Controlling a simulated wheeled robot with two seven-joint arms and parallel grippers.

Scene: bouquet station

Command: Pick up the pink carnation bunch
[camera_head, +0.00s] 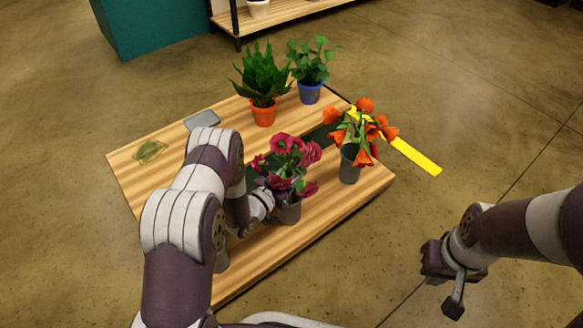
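The pink carnation bunch (288,158) stands upright in a grey pot (289,212) near the front edge of the wooden table. Its blooms are deep pink with green leaves. My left gripper (264,206) is at the left side of this pot, just under the lower blooms. Its fingers are mostly hidden by my own arm and the flowers, so I cannot tell whether they touch or grip anything. My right gripper (443,292) hangs over the floor to the right of the table, well away from the bunch. It looks open and empty.
Orange flowers (365,130) in a grey pot (349,166) stand right of the bunch, near a yellow strip (413,156). Behind are a plant in an orange pot (264,113) and one in a blue pot (309,93). A grey pot (222,262) is partly hidden by my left arm.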

